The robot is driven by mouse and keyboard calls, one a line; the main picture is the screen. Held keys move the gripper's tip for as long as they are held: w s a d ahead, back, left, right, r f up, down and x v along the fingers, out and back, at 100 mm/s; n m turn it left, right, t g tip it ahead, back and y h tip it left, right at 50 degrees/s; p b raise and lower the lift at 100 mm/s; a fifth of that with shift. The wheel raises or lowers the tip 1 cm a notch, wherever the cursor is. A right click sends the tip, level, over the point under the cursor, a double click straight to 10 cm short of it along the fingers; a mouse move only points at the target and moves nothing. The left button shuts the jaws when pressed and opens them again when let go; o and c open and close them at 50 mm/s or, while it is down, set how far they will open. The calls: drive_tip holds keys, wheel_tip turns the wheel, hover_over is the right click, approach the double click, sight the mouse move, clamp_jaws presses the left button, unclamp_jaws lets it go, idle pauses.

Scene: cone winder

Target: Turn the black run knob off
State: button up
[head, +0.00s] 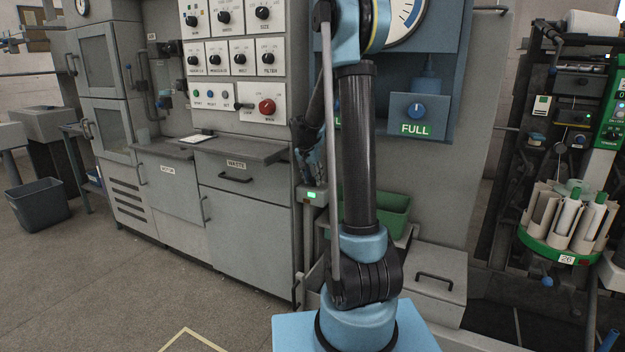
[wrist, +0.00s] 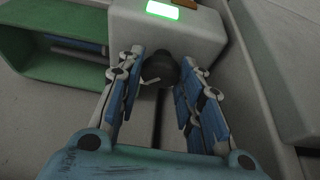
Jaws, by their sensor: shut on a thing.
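The black run knob (wrist: 161,70) sits on the front of a small light grey box (wrist: 190,32) with a lit green window on top. In the wrist view my gripper (wrist: 170,74) has one finger on each side of the knob, and it is shut on it. The knob's mark and its exact turn position are not readable. In the head view the box (head: 314,198) with its green light is at the middle, beside the grey cabinet. My gripper (head: 314,172) reaches down to it there, partly behind my arm, and the knob cannot be made out.
A green bin (wrist: 55,50) lies left of the box in the wrist view; it also shows in the head view (head: 395,222). A blue knob (head: 417,110) marked FULL is right of my arm.

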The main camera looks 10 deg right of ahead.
drive_tip(key=n+y, duration=0.1)
drive_tip(key=n, duration=0.2)
drive_tip(key=shift+d+n+t, duration=0.1)
drive_tip(key=shift+n+t, duration=0.2)
drive_tip(key=shift+t, duration=0.1)
drive_tip(key=shift+n+y, duration=0.8)
drive_tip(key=shift+n, duration=0.8)
drive_tip(key=shift+d+n, duration=0.1)
drive_tip(key=shift+n, duration=0.2)
drive_tip(key=o, duration=1.1)
drive_tip(key=shift+c, duration=0.2)
drive_tip(key=shift+s+r, duration=0.1)
